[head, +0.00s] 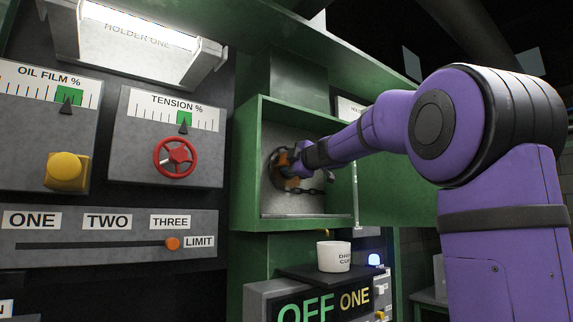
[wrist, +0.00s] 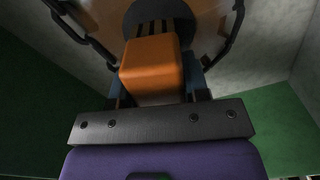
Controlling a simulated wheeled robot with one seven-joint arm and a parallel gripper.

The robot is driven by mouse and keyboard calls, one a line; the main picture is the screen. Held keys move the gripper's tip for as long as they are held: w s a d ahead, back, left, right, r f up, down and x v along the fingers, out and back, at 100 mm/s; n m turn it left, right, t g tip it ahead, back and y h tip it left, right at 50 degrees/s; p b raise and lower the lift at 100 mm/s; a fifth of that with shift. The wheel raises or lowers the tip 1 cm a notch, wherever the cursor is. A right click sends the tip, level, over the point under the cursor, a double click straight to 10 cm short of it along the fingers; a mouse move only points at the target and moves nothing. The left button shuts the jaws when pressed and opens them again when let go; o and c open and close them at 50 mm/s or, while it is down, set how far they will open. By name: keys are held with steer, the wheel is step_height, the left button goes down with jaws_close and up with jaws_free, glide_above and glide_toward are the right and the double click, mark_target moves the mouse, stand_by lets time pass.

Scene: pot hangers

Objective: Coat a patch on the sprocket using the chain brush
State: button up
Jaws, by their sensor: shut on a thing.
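My gripper (head: 298,168) reaches into the open green cabinet. It is shut on the chain brush, whose orange block handle (wrist: 150,65) sits between the blue fingers in the wrist view. Dark strips, apparently the bristles, lie at the far end of the handle against a dark round patch (wrist: 160,12). The tan-brown sprocket face (wrist: 208,38) spreads behind it, with dark chain (wrist: 232,28) along both sides. In the head view the sprocket (head: 276,166) is mostly hidden by my gripper. I cannot tell whether the bristles touch it.
The green cabinet (head: 243,165) has close side walls, and its door stands open on the right. A white cup (head: 333,256) stands on a dark shelf below. Left are the oil film gauge with yellow knob (head: 66,170), the red tension wheel (head: 175,157) and a slider (head: 172,243) at THREE.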

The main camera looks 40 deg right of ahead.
steer(key=shift+d+r, duration=0.75)
steer(key=shift+d, duration=3)
steer(key=shift+a, duration=5.75)
steer(key=shift+s, duration=0.15)
steer(key=shift+s+d, duration=0.2)
steer(key=shift+s, duration=2.7)
steer(key=shift+s, duration=0.1)
steer(key=s, duration=0.2)
steer(key=shift+s, duration=0.4)
